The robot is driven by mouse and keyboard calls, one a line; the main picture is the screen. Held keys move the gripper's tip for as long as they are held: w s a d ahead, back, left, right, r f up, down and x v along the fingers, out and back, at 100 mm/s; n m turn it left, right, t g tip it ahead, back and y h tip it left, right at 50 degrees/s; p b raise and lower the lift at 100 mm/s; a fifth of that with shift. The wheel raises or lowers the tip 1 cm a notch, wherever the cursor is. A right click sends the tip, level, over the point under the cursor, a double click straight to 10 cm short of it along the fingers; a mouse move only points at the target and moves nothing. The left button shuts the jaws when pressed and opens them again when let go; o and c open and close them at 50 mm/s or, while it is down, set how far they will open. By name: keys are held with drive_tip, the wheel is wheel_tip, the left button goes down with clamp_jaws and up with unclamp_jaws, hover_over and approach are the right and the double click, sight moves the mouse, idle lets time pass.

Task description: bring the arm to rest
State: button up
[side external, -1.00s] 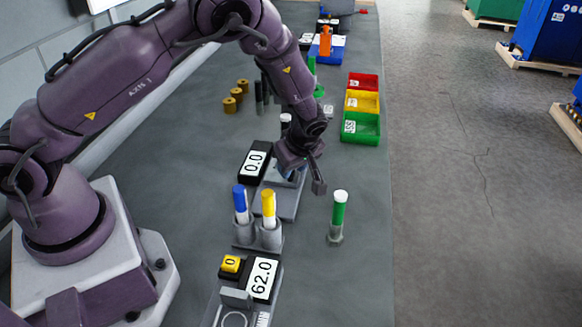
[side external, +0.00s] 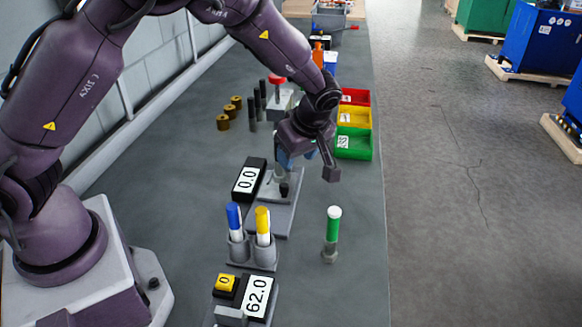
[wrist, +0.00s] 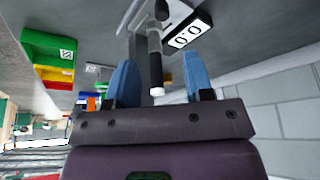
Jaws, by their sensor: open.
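My gripper (side external: 286,162) hangs above the grey plate (side external: 262,218) beside the 0.0 display (side external: 249,179) in the side view. Its blue fingers are apart. In the wrist view my gripper (wrist: 160,82) is open, with a slim dark upright piece with a white end (wrist: 155,65) showing between the fingers. Gaps show on both sides of it, so it is not gripped.
A blue marker (side external: 234,221) and a yellow marker (side external: 263,226) stand in a holder in front. A green marker (side external: 333,226) stands alone at right. Red, yellow and green bins (side external: 353,143) lie behind right. Brass cylinders (side external: 223,122) and dark posts stand behind left.

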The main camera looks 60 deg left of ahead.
drive_tip(key=shift+v, duration=0.9)
drive_tip(key=s+r+m+t+h, duration=0.4)
drive_tip(key=s+r+m+t, duration=0.1)
drive_tip(key=s+r+m, duration=1.3)
drive_tip(key=s, duration=0.4)
drive_tip(key=shift+s+r+t, duration=0.3)
idle(0.4)
